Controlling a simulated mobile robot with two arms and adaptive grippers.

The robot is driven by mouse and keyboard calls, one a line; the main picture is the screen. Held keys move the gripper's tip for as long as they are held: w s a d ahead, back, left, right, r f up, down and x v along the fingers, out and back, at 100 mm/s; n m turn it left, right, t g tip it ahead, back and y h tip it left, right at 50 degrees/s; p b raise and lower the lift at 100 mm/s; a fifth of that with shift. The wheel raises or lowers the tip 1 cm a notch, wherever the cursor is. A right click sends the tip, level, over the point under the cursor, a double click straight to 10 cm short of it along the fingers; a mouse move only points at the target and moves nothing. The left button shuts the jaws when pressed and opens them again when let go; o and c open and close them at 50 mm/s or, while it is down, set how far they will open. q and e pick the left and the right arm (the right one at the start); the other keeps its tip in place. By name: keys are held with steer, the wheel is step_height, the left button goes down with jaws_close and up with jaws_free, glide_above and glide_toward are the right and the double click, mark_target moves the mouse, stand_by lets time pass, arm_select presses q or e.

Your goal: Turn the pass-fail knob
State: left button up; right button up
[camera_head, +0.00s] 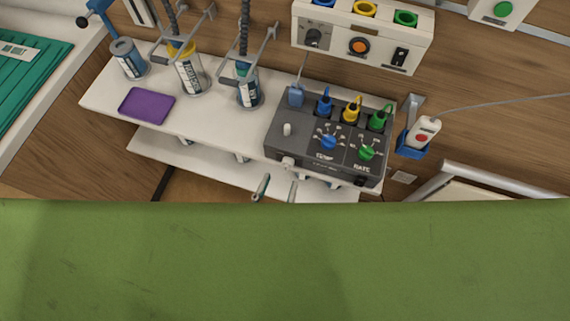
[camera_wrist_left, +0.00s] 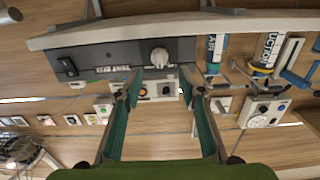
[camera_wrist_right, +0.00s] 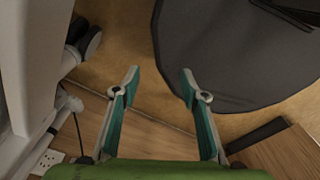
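A dark grey control box (camera_head: 275,140) stands on the white shelf. A pale round knob (camera_head: 288,162) sits on its front face, near the left end. The same knob shows upside down in the left wrist view (camera_wrist_left: 159,57); the lettering beside it is too small to read. My left gripper (camera_head: 277,190) is open, with its tips just below and in front of the knob, apart from it. In the left wrist view the fingers (camera_wrist_left: 160,88) stand apart with nothing between them. My right gripper (camera_wrist_right: 160,80) is open and empty over the floor, away from the box.
The box top carries blue and green knobs and coloured plugs. A purple tray (camera_head: 146,105) and several canisters stand left on the shelf (camera_head: 210,130). A handset in a blue holder (camera_head: 415,138) hangs to the right. A green surface fills the lower head view.

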mark_target(285, 168)
arm_select(q)
steer(key=x, duration=0.5)
steer(key=shift+p, duration=0.4)
jaws_close()
